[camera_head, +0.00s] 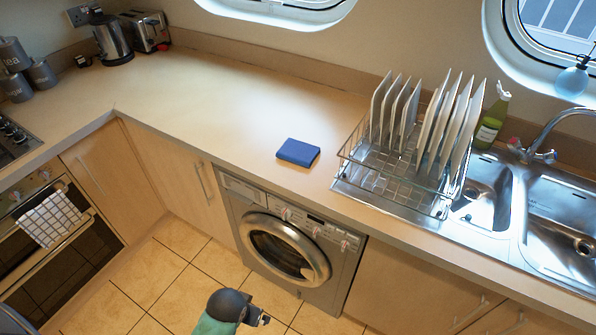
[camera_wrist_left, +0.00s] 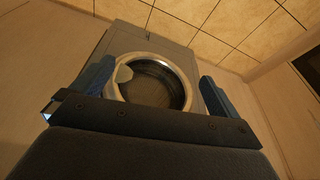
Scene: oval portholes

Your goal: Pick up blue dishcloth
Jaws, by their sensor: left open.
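The blue dishcloth (camera_head: 298,152) lies as a folded, flat block on the wooden worktop, near its front edge and left of the dish rack. It is not visible in the left wrist view. My left gripper (camera_wrist_left: 155,88) is open and empty in the left wrist view, with its two fingers apart and the washing machine beyond them. In the head view, a dark and teal part of my arm shows at the bottom, below the worktop and in front of the washing machine; the fingers are not clear there. My right gripper is not in view.
A wire dish rack (camera_head: 395,180) with several white plates stands right of the cloth, beside the sink (camera_head: 545,215). The worktop (camera_head: 200,95) left of the cloth is clear. The washing machine (camera_head: 285,245) is under the worktop edge. A kettle (camera_head: 112,40) stands far left.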

